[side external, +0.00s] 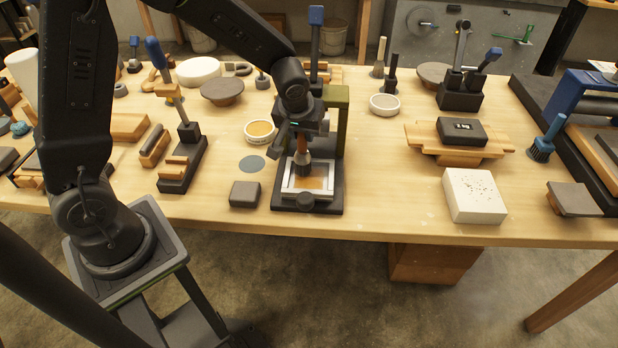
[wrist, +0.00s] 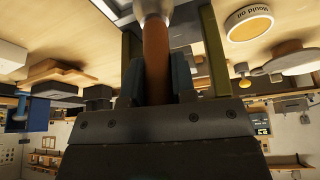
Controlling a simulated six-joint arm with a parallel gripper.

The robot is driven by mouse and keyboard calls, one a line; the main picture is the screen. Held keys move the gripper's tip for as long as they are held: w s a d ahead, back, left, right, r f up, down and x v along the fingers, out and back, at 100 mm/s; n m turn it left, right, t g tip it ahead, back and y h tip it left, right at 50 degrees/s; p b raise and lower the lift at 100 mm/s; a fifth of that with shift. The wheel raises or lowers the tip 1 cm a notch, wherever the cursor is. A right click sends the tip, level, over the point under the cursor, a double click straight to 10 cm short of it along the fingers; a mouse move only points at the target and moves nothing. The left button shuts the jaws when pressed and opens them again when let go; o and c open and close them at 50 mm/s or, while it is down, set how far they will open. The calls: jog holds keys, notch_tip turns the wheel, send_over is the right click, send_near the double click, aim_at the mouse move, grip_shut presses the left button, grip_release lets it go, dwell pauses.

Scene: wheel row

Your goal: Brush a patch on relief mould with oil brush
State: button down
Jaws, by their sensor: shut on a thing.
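My gripper (side external: 303,148) is shut on the brown handle of the oil brush (side external: 302,158). The brush points down over the relief mould (side external: 326,183), a pale square frame around an orange-brown surface. The mould lies on the dark base of a stand. The brush tip is low over the mould; I cannot tell whether it touches. In the wrist view, the gripper (wrist: 156,78) holds the brush handle (wrist: 156,50), with a silvery ferrule at the top edge; the bristles are out of view. A round pot of mould oil (side external: 260,131) stands left of the stand; its label shows in the wrist view (wrist: 249,22).
The stand's green column (side external: 342,110) rises close behind and right of my gripper. A grey block (side external: 245,194) and a flat grey disc (side external: 252,164) lie to the left. A speckled white block (side external: 473,196) stands to the right, with bare table between.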

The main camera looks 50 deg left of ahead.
jog(key=shift+f, duration=0.45)
jog(key=shift+w+d+r, duration=1.15)
jog(key=shift+w+d, duration=0.05)
jog(key=shift+w, duration=0.05)
notch_tip(320, 180, up, 5)
dwell(0.7)
jog(key=shift+s, duration=0.1)
jog(key=s+m, duration=0.1)
jog(key=s+a+f+m+h, duration=0.1)
jog(key=m, duration=0.1)
jog(key=s+f+m, duration=0.1)
jog(key=shift+a+f+m+t+h, duration=0.25)
jog(key=shift+a+m+t+h, duration=0.05)
jog(key=shift+t+h, duration=0.1)
jog(key=shift+s+a+f+m+h, duration=0.25)
jog(key=shift+s+a+m, duration=0.15)
jog(key=shift+m, duration=0.15)
jog(key=shift+s+a+f+m+h, duration=0.2)
jog(key=shift+s+a+m, duration=0.2)
jog(key=shift+m, duration=0.15)
